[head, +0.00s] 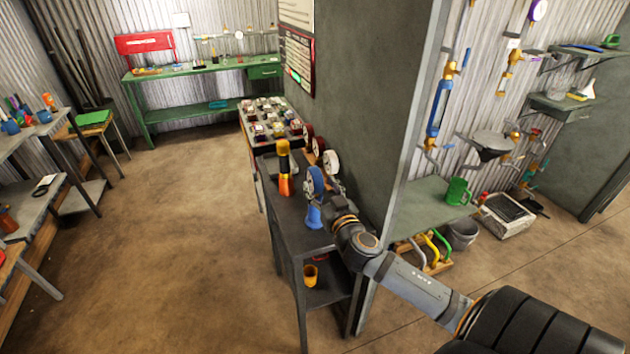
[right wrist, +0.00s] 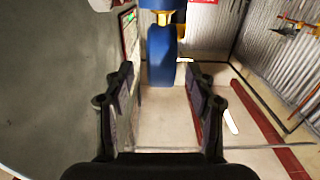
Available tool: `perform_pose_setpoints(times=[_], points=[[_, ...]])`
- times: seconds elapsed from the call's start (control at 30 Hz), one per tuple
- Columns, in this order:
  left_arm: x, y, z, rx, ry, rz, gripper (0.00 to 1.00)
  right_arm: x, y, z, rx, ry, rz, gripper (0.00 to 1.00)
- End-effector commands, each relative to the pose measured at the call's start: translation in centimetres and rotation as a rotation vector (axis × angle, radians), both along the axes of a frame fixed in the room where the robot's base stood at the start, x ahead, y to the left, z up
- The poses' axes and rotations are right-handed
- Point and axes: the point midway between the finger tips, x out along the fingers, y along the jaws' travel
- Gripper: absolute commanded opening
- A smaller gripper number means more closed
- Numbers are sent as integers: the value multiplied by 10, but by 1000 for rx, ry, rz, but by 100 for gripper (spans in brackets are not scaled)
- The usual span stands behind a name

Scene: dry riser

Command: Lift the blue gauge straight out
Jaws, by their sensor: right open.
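The blue gauge (head: 315,180), a round dial with a blue rim and pale face, stands upright at the right part of the dark bench, beside the grey wall. My right gripper (head: 333,207) is just on the near side of it, partly hidden by its own wrist. In the right wrist view a blue body with a brass collar, which looks like the gauge (right wrist: 163,55), shows edge-on ahead of the fingertips. My left gripper is not in view.
White-faced gauges (head: 331,162) stand just behind, close to the wall (head: 375,100). A black, yellow and orange tool (head: 284,168) stands to the left. A blue cone-shaped thing (head: 313,217) sits in front. The dark bench (head: 288,220) has some free room at its left edge.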

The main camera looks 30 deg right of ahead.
Motion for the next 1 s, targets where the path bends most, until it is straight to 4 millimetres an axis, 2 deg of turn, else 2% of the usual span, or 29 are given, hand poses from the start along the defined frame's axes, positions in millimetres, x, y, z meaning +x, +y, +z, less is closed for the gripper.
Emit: perform_pose_setpoints(times=[0.03, 0.2, 0.47, 0.9, 1.0], points=[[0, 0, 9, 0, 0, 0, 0, 10, -2, 7, 7, -5, -4, 56], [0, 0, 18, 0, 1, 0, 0, 35, -7, 5, 4, -1, -2, 56], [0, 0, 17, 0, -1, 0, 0, 39, -8, 2, 0, 0, 1, 56], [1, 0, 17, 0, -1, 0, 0, 39, -8, 2, 0, 0, 0, 0], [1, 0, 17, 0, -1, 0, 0, 39, -8, 2, 0, -1, 1, 0]])
